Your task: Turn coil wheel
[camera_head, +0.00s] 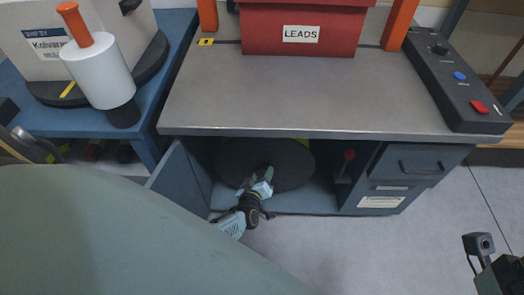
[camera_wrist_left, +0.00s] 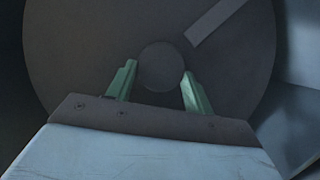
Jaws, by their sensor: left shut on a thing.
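The coil wheel (camera_head: 290,165) is a large dark disc inside the open bay under the workbench. In the left wrist view the wheel (camera_wrist_left: 95,45) fills most of the picture, with a round hub (camera_wrist_left: 162,66) at its middle and a lighter grey bar (camera_wrist_left: 215,22) at its upper right. My left gripper (camera_head: 266,174) reaches into the bay at the wheel's face. Its two green fingers (camera_wrist_left: 158,85) are shut on the hub, one on each side. Part of my right arm shows at the lower right of the head view; its jaws cannot be made out.
The workbench top (camera_head: 310,95) overhangs the bay and carries a red LEADS bin (camera_head: 300,35) and a black control panel (camera_head: 455,75). An open door (camera_head: 175,180) stands left of the bay; drawers (camera_head: 405,165) are at right. A blue side table (camera_head: 175,50) is at left.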

